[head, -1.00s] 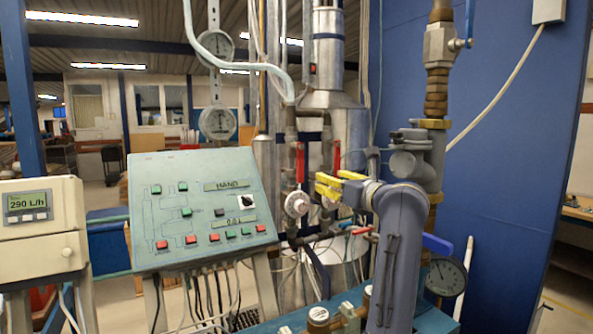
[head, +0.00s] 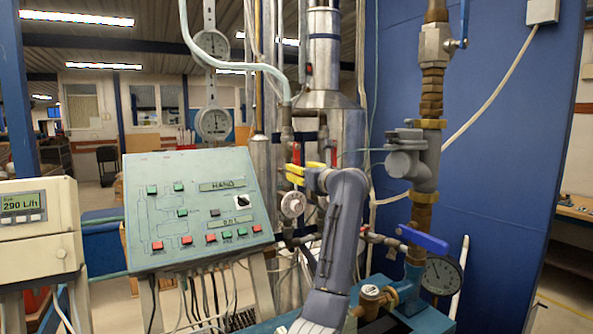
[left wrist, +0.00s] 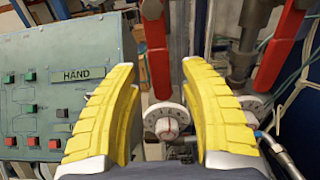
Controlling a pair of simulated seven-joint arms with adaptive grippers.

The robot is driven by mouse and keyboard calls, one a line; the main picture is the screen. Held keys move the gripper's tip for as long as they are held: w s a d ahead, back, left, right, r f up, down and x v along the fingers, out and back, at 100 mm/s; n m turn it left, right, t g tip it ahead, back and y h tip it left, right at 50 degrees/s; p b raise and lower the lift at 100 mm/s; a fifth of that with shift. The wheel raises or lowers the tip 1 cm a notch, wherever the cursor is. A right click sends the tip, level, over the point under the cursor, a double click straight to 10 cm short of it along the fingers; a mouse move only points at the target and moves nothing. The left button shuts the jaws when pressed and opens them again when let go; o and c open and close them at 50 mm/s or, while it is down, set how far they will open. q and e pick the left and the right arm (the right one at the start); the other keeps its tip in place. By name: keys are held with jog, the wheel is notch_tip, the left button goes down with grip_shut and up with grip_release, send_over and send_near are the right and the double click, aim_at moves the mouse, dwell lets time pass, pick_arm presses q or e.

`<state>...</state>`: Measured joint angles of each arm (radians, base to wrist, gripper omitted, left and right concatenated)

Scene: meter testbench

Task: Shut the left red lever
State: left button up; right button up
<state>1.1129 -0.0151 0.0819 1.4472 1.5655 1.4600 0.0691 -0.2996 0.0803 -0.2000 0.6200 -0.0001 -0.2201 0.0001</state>
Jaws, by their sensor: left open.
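The left red lever (head: 296,153) hangs on its pipe above a round white dial (head: 292,204). In the left wrist view the left red lever (left wrist: 155,45) points down, and its lower end shows between my yellow fingers. My left gripper (head: 291,174) is open at the lever's lower part; its fingers (left wrist: 158,70) lie on either side of it in the picture, with gaps. I cannot tell how far the lever reaches between them. The right red lever (left wrist: 285,50) is outside the right finger. My right gripper is in neither view.
A green control panel (head: 195,210) stands close on the left, beside a grey flow meter box (head: 38,235). Pipes with a blue-handled valve (head: 423,238) and a pressure gauge (head: 442,275) stand on the right. Cables (left wrist: 300,80) run near the right lever.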

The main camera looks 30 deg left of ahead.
pick_arm(q)
jog(key=shift+x, duration=1.45)
jog(key=shift+c, duration=0.2)
grip_shut()
